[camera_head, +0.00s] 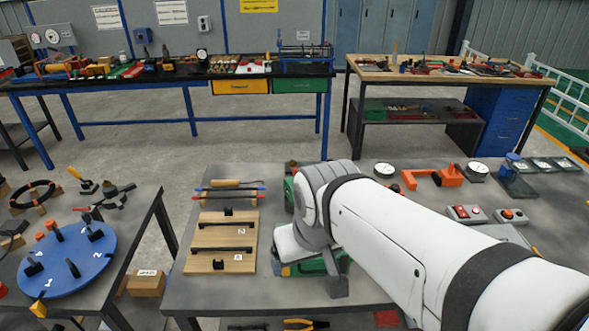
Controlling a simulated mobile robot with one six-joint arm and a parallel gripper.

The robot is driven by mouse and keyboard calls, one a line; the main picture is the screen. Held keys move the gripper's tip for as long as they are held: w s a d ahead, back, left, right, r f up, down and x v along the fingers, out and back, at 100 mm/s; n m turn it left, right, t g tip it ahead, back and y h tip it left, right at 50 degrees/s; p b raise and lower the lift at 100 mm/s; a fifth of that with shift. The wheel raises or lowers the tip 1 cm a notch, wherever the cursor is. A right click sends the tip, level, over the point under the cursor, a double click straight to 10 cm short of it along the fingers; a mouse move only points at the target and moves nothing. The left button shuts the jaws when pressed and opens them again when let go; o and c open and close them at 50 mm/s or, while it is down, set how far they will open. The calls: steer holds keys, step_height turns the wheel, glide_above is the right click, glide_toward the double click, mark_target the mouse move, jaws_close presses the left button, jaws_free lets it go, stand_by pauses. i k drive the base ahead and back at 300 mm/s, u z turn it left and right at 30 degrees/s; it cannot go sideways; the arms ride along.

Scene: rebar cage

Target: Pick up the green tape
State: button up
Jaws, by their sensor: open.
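My white arm reaches in from the lower right, and its end bends down over the middle of the near table (205,290). My gripper (338,286) shows only as a grey part below the wrist; it is open, and its far side is hidden. Green items show around it: one green patch (290,193) left of the wrist and a green and yellow one (305,269) beneath it. I cannot tell whether either is the green tape, as my arm covers most of them.
A wooden board (222,261) with black handles lies left of my wrist. Orange clamps (437,178), dials (385,169) and red-button boxes (511,215) stand at right. A blue round plate (68,262) lies on the left table. Open floor separates the near tables from the back benches.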

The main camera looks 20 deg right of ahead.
mark_target(288, 183)
steer(key=z, duration=0.3)
steer(key=k, duration=1.2)
steer(key=u, duration=0.35)
steer(key=i, duration=1.65)
steer(key=z, duration=0.65)
